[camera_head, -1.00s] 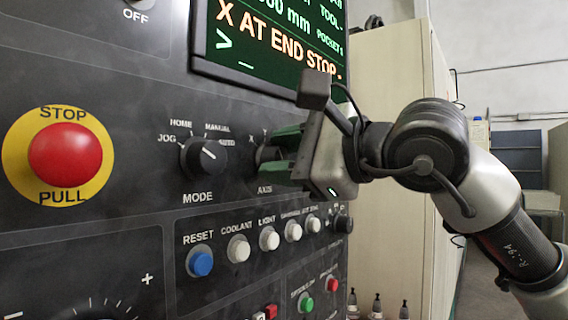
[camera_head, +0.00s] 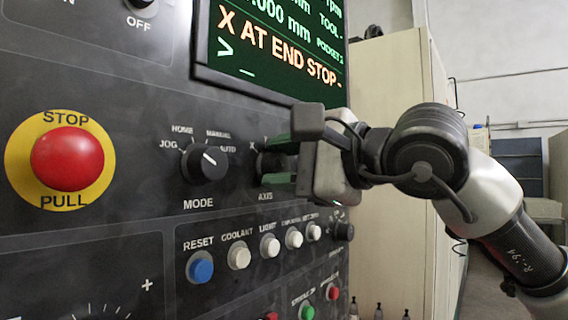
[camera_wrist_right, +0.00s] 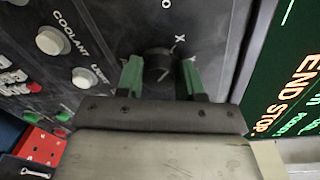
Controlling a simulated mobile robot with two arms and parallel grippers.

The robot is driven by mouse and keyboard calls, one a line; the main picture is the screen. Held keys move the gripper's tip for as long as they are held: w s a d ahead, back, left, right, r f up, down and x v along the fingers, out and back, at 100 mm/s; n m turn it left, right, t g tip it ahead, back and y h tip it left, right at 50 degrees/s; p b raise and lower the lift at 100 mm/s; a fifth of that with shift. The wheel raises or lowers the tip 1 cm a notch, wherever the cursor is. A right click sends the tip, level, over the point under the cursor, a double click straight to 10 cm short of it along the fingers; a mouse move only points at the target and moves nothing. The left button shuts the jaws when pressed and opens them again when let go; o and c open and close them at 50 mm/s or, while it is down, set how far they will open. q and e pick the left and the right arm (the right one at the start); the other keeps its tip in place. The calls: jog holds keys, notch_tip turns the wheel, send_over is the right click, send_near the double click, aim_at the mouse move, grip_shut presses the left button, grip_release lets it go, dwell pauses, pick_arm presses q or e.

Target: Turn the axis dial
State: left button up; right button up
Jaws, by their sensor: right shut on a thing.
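The axis dial (camera_head: 268,164) is a black knob on the dark control panel, right of the mode dial, above the AXIS label. My right gripper (camera_head: 282,163) is at the panel, its two green fingers on either side of the dial. In the right wrist view the dial (camera_wrist_right: 158,63) sits between the green fingertips (camera_wrist_right: 160,75), which are shut on it. An X mark shows beside the dial there. Its pointer is hard to read in the head view. My left gripper is not in view.
The mode dial (camera_head: 204,162) and red stop button (camera_head: 67,159) are to the left. A row of push buttons, with a blue reset button (camera_head: 200,267), runs below. The screen (camera_head: 275,45) above reads "X AT END STOP". A beige cabinet (camera_head: 395,90) stands behind my arm.

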jog(key=o, duration=0.9)
jog(key=shift+f, duration=0.1)
jog(key=b+v, duration=0.2)
jog(key=v, duration=0.8)
jog(key=shift+s+d, duration=0.2)
jog(key=shift+d, duration=0.1)
